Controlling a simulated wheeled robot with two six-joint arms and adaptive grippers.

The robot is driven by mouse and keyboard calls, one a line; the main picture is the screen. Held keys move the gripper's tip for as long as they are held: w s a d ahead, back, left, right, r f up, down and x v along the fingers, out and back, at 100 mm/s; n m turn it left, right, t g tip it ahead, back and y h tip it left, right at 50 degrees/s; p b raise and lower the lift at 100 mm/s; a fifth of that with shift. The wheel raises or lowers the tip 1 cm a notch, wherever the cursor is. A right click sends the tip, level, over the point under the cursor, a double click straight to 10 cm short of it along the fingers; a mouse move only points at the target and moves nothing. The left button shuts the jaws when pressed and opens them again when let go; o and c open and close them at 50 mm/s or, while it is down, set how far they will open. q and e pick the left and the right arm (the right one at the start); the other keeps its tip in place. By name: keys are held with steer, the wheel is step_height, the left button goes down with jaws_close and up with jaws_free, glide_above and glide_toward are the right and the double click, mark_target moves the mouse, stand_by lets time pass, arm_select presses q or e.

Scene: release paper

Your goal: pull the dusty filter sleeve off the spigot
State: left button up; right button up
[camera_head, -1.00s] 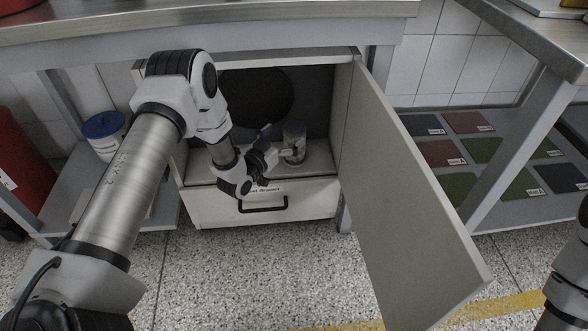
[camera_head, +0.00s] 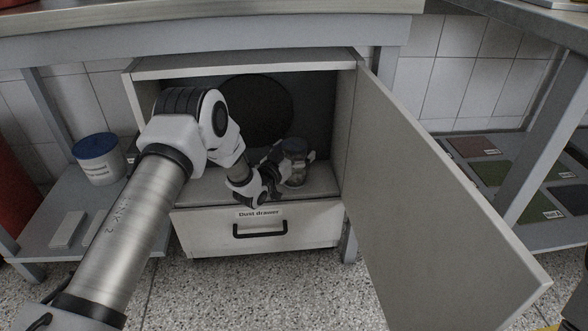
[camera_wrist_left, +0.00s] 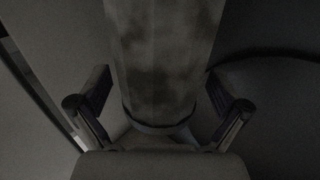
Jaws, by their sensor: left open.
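The dusty filter sleeve (camera_head: 294,174) is a small upright grey cylinder inside the open cabinet, on its floor. In the left wrist view the sleeve (camera_wrist_left: 165,50) is pale with dark smudges and has a dark band at its lower end in the picture. My left gripper (camera_head: 288,162) is at the sleeve in the cabinet. In the left wrist view my left gripper (camera_wrist_left: 160,98) is open, with one finger on each side of the sleeve. I cannot tell whether the fingers touch it. The spigot cannot be made out. My right gripper is out of view.
The cabinet door (camera_head: 430,190) stands wide open on the right. The dust drawer (camera_head: 300,232) is shut below the opening. A dark round shape (camera_head: 262,100) is on the cabinet's back wall. A blue-lidded tub (camera_head: 98,160) stands on the left shelf. A worktop (camera_head: 220,22) runs above.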

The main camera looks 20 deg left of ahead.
arm_select(q)
steer(key=c, duration=1.4)
steer(key=shift+s+r+p, duration=0.1)
steer(key=shift+r+p, duration=2.75)
steer(key=shift+r, duration=0.55)
